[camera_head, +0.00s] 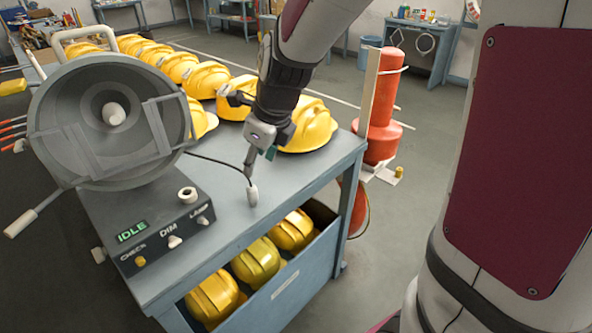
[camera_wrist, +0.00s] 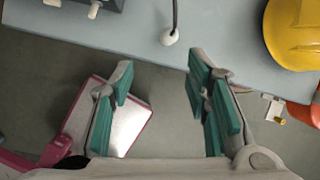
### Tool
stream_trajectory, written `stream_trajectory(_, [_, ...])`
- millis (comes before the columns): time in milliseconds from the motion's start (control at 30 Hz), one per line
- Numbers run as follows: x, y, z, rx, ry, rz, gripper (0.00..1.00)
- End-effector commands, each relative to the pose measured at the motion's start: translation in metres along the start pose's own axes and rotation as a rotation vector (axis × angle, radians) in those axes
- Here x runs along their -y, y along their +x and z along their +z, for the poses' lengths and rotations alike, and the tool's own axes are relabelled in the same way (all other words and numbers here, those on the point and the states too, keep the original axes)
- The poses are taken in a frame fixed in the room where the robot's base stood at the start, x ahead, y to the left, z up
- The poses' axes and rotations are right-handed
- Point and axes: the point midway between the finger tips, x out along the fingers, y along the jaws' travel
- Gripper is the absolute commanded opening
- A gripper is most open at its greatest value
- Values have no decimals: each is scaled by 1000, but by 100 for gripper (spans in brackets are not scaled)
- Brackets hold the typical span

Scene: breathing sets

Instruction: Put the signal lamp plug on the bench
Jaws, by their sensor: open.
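The signal lamp plug (camera_head: 252,195) is a small whitish piece on a dark cable. It appears upright on the grey bench (camera_head: 222,222), with the cable running from its top towards the lamp. The wrist view shows the plug (camera_wrist: 169,38) near the bench edge, beyond and between my fingertips. My gripper (camera_head: 250,165) is open and empty above the plug, and its green-padded fingers (camera_wrist: 160,68) are apart. The large grey signal lamp (camera_head: 110,120) stands on the left over a control box (camera_head: 150,235) reading IDLE, with a round white socket-like ring (camera_head: 188,194) near the LAMP label.
Rows of yellow helmets (camera_head: 200,80) stand on the bench behind the lamp. More helmets (camera_head: 256,262) lie in the open drawer (camera_head: 290,280) below. A red-orange cylinder (camera_head: 382,110) stands beyond the bench's right end. The bench top around the plug is clear.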

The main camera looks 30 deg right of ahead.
Motion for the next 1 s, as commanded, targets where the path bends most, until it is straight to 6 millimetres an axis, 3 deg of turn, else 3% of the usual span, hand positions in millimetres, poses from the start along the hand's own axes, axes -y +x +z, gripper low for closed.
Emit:
stream_trajectory(33, [-6,-18,-2,15,-135,-1,44])
stream_trajectory(200, [-27,-64,-16,34,-643,-8,44])
stream_trajectory(500, [-63,-131,-57,12,-1541,-60,44])
stream_trajectory(800, [-92,-171,-105,-104,-2318,-85,44])
stream_trajectory(1000, [-98,-180,-120,-156,-2545,-75,44])
